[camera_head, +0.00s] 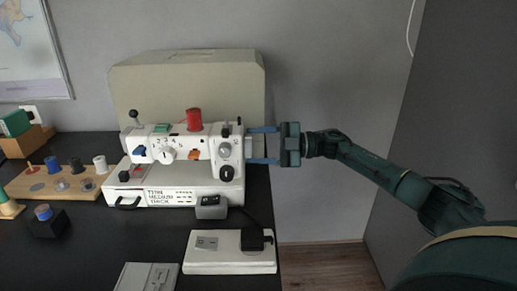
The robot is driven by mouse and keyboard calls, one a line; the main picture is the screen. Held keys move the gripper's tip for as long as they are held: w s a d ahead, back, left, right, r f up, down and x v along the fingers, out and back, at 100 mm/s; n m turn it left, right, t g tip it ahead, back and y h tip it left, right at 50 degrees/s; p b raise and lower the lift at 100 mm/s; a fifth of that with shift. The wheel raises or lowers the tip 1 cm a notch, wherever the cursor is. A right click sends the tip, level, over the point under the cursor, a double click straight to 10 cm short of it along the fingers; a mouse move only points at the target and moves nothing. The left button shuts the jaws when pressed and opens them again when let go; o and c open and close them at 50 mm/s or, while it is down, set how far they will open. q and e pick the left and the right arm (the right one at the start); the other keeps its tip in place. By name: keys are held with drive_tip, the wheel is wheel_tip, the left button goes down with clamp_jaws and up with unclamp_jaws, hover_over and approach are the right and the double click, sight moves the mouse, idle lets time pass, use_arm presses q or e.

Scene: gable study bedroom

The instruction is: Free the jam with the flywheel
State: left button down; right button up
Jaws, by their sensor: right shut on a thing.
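A white sewing machine (185,147) stands on the dark table, with a red thread spool (194,120) on top and dials on its front. My right gripper (250,145) reaches in from the right. Its two blue fingers lie one above the other and close on the flywheel (243,147) at the machine's right end. The fingertips and machine body hide much of the flywheel. The jam itself cannot be made out. My left gripper is not in view.
A wooden board (52,184) with spools stands at the left. A white foot pedal (229,267) lies in front, with a grey plate (147,277) beside it. A large beige case (190,78) stands behind the machine. Right of the table is open floor.

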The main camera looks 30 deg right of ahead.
use_arm(q)
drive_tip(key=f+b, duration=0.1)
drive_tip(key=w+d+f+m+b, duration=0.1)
drive_tip(key=b, duration=0.1)
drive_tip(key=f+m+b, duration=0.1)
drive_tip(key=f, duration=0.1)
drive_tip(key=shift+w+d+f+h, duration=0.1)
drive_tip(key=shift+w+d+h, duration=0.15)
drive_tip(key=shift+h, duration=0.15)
use_arm(e)
drive_tip(key=n, duration=0.7)
drive_tip(key=shift+f+n, duration=0.25)
drive_tip(key=shift+n, duration=0.05)
drive_tip(key=o, duration=1)
drive_tip(key=v, duration=1.3)
drive_tip(key=shift+d, duration=0.15)
